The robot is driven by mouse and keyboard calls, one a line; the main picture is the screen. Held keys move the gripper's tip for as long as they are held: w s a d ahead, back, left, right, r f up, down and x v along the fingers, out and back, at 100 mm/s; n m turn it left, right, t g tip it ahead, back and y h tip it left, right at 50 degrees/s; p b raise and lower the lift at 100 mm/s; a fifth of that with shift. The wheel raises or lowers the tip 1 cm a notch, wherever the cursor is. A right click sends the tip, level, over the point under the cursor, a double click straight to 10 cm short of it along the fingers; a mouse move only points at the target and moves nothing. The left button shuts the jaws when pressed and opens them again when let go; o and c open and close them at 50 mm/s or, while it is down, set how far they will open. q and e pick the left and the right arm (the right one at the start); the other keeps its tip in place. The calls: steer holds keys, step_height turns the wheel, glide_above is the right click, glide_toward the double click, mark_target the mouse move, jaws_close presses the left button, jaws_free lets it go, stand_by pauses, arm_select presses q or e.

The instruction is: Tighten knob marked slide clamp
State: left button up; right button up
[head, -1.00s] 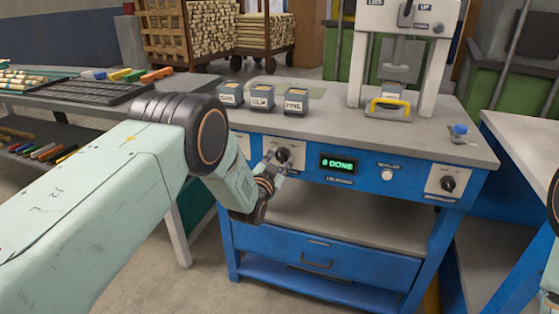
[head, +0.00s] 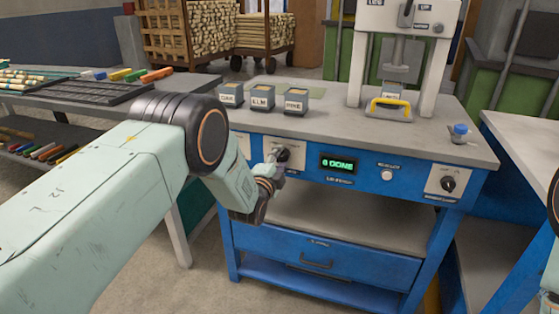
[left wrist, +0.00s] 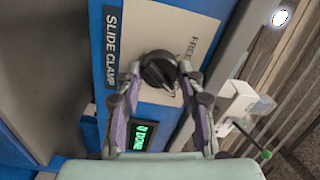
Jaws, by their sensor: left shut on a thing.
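The black slide clamp knob (left wrist: 158,70) sits on a pale plate (left wrist: 195,35) on the blue bench front. The label SLIDE CLAMP (left wrist: 111,45) is beside the plate in the left wrist view. My left gripper (left wrist: 158,74) has one finger on each side of the knob and is shut on it. In the head view the knob (head: 284,154) shows just beyond my left gripper (head: 276,164), which partly covers the plate. The plate's lettering is partly hidden by the fingers. My right gripper is not in view.
A white button (head: 387,175) and another black knob (head: 447,184) are farther right. Three labelled blocks (head: 262,98) and a press with a yellow handle (head: 388,106) stand on the bench top.

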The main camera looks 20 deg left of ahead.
arm_select(q)
steer(key=shift+m, duration=1)
steer(key=o, duration=1.2)
steer(key=shift+c, duration=0.2)
steer(key=s, duration=1.2)
steer(key=shift+a, duration=0.2)
